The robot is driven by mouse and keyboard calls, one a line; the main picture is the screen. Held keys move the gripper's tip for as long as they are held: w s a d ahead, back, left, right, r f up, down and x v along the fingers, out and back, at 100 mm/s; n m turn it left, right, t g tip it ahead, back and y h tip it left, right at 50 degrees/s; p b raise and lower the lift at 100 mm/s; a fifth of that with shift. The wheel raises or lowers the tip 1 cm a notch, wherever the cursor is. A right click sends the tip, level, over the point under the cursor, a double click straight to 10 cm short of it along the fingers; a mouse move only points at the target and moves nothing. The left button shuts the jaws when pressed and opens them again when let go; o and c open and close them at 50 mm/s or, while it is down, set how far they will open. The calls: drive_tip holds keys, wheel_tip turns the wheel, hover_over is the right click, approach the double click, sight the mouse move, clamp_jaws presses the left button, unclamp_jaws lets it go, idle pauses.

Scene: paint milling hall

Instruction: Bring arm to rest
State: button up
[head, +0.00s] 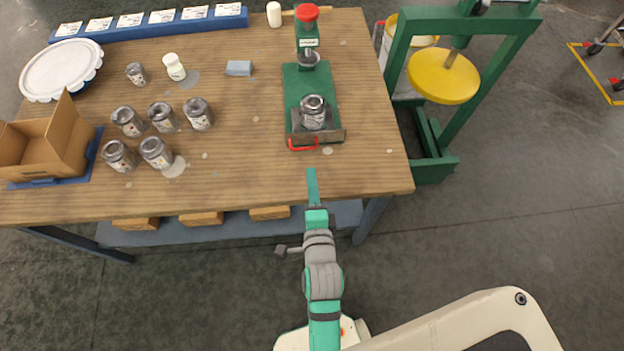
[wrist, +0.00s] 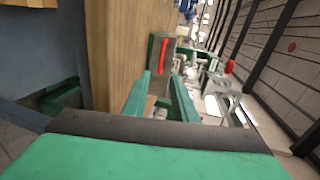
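My gripper (head: 311,185) is at the front edge of the wooden table (head: 250,175), in front of the green press, with my arm reaching up from the bottom of the head view. In the wrist view my gripper (wrist: 160,76) shows two green fingers standing apart with nothing between them. The fingers point toward the green press (head: 292,75), whose red handle (wrist: 163,56) appears beyond them. A grey can (head: 313,112) stands on the press base, apart from my gripper.
Several grey cans (head: 163,117) stand on the left of the table, near an open cardboard box (head: 45,140). A white lid (head: 62,70) lies at the back left. A green stand with a yellow disc (head: 443,77) is to the right. Floor at the lower left is clear.

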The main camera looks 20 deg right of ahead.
drive_tip(key=shift+a, duration=0.15)
drive_tip(key=shift+a, duration=0.1)
drive_tip(key=shift+s+a+f+n, duration=0.15)
drive_tip(key=shift+s+n, duration=0.15)
drive_tip(key=s+a+n+y, duration=0.2)
drive_tip(key=s+a+n, duration=0.3)
drive_tip(key=s+n, duration=0.5)
drive_tip(key=s+a+n+y, duration=0.1)
drive_tip(key=s+a+n, duration=0.5)
drive_tip(key=s+n, duration=0.4)
drive_tip(key=shift+s+a+y, duration=0.2)
drive_tip(key=shift+s+y, duration=0.2)
drive_tip(key=shift+s, duration=0.35)
drive_tip(key=shift+s, duration=0.15)
